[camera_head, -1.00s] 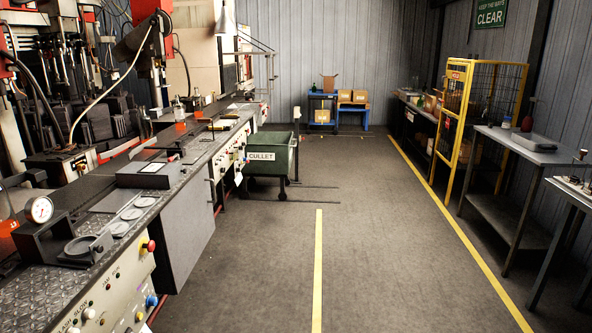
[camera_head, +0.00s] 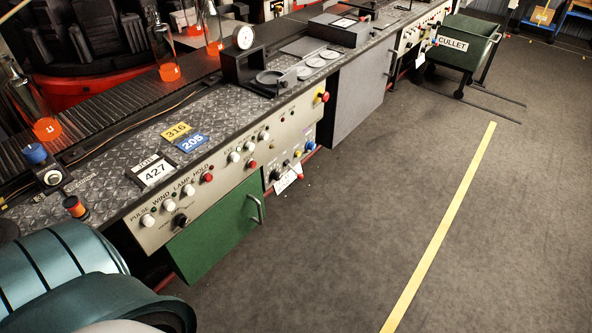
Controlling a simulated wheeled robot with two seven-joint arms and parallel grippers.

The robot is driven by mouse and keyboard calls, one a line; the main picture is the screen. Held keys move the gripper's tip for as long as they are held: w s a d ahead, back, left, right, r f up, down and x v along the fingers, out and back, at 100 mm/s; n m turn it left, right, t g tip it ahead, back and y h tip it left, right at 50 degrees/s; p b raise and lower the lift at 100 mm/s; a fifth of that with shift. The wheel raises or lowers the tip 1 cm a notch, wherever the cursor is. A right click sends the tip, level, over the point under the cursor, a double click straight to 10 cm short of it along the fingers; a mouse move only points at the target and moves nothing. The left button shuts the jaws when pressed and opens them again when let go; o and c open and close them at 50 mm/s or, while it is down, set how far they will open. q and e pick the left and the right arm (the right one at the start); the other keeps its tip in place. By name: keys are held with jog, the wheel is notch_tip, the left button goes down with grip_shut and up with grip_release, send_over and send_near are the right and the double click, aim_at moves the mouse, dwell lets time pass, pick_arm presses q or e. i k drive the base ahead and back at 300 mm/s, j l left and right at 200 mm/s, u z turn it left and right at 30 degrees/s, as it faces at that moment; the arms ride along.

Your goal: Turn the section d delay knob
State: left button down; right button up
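A cream control panel (camera_head: 224,177) on the front of the long machine bench carries white and red buttons under the words PULSE, WIND, LAMP and HOLD. A black knob (camera_head: 181,220) sits at its lower left, with lettering too small to read. Farther along, a lower panel (camera_head: 284,158) has another black knob (camera_head: 275,175), a blue knob (camera_head: 310,145) and a hanging white tag (camera_head: 288,178). I cannot read a section d label or tell which knob is the delay knob. Neither of my grippers is in view.
A green cabinet door (camera_head: 219,228) with a handle is below the near panel. A teal banded rounded thing (camera_head: 62,262) fills the lower left. A green cullet cart (camera_head: 463,45) stands at the far right. The floor (camera_head: 350,235) right of the bench is clear.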

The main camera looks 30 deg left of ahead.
aim_at(275, 175)
jog(key=u, duration=1.2)
jog(key=l, duration=0.35)
jog(key=i+l+u, duration=0.15)
jog(key=l, duration=0.2)
